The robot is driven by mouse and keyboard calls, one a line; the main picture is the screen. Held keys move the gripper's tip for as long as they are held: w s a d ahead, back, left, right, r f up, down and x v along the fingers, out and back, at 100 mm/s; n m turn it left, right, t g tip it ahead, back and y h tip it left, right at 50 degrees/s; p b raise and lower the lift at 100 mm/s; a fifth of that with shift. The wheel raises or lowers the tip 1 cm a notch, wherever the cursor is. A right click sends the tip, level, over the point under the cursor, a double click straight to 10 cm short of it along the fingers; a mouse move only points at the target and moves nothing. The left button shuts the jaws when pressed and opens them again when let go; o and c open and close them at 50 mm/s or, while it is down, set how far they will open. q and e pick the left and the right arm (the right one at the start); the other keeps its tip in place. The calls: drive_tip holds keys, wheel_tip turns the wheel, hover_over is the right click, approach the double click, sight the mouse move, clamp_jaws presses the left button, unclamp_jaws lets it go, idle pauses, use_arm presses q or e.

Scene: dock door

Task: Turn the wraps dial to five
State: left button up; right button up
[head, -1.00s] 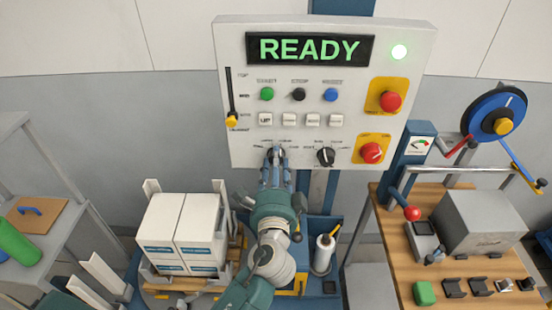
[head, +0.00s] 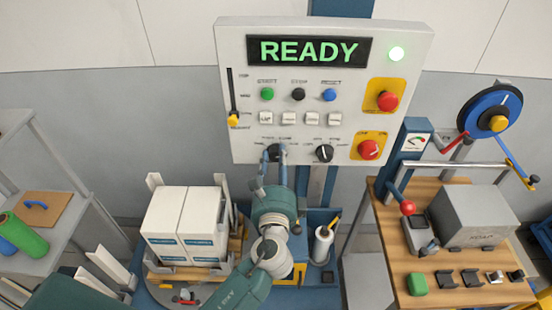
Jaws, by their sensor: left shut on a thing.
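The control panel (head: 235,85) shows a green READY display (head: 309,51). Two black dials sit in its lower row. The left dial (head: 275,151) is partly hidden by my left gripper (head: 274,155), whose two fingers lie on either side of it, shut on it. The right dial (head: 324,153) is free, with a light pointer mark. The lettering around both dials is too small to read, so I cannot tell the setting of the held one. My right gripper is not in view.
Red buttons (head: 388,101) and (head: 368,150) on yellow plates are right of the dials. A row of white buttons (head: 309,118) sits above them. A slider (head: 233,120) is at the left edge. Stacked white boxes (head: 185,222) stand below left; a wooden bench (head: 450,290) is at right.

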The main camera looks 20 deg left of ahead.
use_arm(q)
drive_tip(key=shift+w+r, duration=0.1)
drive_tip(key=shift+r, duration=0.25)
drive_tip(key=o, duration=1.1)
drive_tip(key=shift+c, duration=0.2)
drive_tip(key=shift+o, duration=0.4)
drive_tip(key=shift+w+f, duration=0.1)
drive_tip(key=shift+f, duration=0.2)
drive_tip(key=v, duration=1.2)
